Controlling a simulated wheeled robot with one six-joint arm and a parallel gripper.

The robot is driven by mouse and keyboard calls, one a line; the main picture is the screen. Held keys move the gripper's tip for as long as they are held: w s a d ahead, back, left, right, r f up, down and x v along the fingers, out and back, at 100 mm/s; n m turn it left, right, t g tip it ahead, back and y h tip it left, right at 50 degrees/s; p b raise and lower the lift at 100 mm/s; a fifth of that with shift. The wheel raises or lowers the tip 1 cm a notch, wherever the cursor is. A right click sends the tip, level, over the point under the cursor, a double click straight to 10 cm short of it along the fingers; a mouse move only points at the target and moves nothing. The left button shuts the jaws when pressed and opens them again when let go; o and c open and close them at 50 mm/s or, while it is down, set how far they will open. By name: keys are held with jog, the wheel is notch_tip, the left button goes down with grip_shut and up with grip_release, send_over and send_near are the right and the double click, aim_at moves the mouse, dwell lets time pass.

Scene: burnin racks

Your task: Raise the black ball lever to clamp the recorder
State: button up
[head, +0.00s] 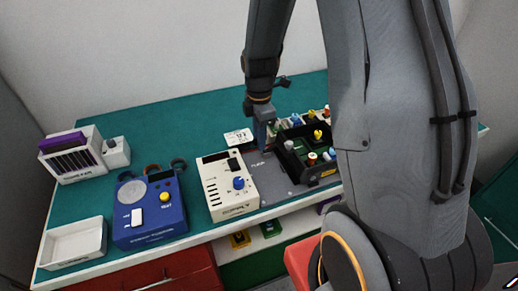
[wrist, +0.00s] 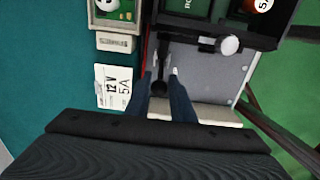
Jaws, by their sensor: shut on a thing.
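My gripper (wrist: 161,82) points down, with its two blue-grey fingers on either side of the black ball lever (wrist: 159,87). It is shut on the lever's dark ball end, and the lever's arm runs from there toward a black case. The lever is over a grey plate (wrist: 205,78). In the head view my gripper (head: 264,140) is at the left side of the black case (head: 325,174), which holds several coloured parts; the lever is hidden there. I cannot tell which thing is the recorder.
A card marked 12 V 5A (wrist: 113,87) lies left of my gripper. A cream supply unit (head: 228,185), a blue tester (head: 148,210), a white tray (head: 75,243) and a white rack (head: 72,155) stand to the left. The teal bench top (head: 200,115) is clear behind them.

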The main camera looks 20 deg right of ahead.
aim_at(268, 150)
jog(key=shift+d+r, duration=0.1)
jog(key=shift+d, duration=0.55)
jog(key=shift+d+r+p, duration=0.1)
jog(key=shift+d+p, duration=0.4)
jog(key=shift+d, duration=0.4)
grip_shut()
jog(key=o, duration=0.8)
grip_release()
